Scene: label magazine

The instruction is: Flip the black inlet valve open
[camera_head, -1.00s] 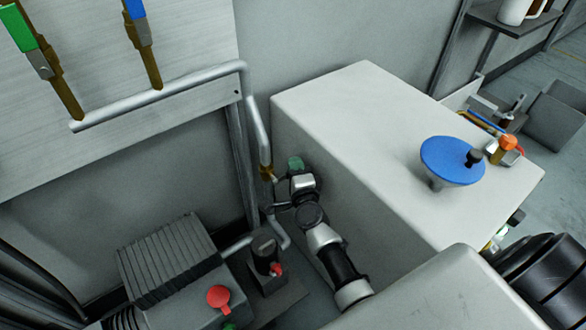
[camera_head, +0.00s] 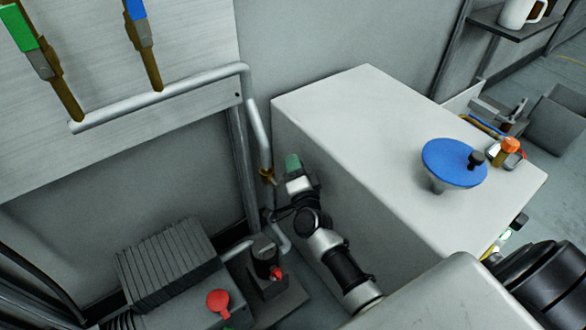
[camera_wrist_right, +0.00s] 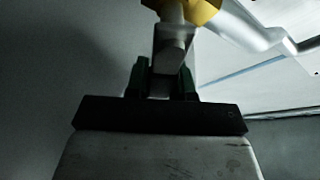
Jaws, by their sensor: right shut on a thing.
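The inlet valve's brass-coloured body (camera_head: 266,175) sits on the pale vertical pipe, left of the large white box. My right gripper (camera_head: 293,163), with green fingers, is beside it, between the pipe and the box. In the right wrist view, the gripper (camera_wrist_right: 162,70) is shut on a light grey lever part (camera_wrist_right: 168,50), just below the yellow-brass valve body (camera_wrist_right: 195,9). No black part of the lever can be made out for certain; the gripper hides much of it in the head view. My left gripper is not in view.
The white box (camera_head: 350,110) stands close to the right of my right arm, with a blue round knob (camera_head: 453,160) on top. A grey pump unit with a red knob (camera_head: 218,301) is below left. Green (camera_head: 22,42) and blue (camera_head: 138,20) valve levers hang upper left.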

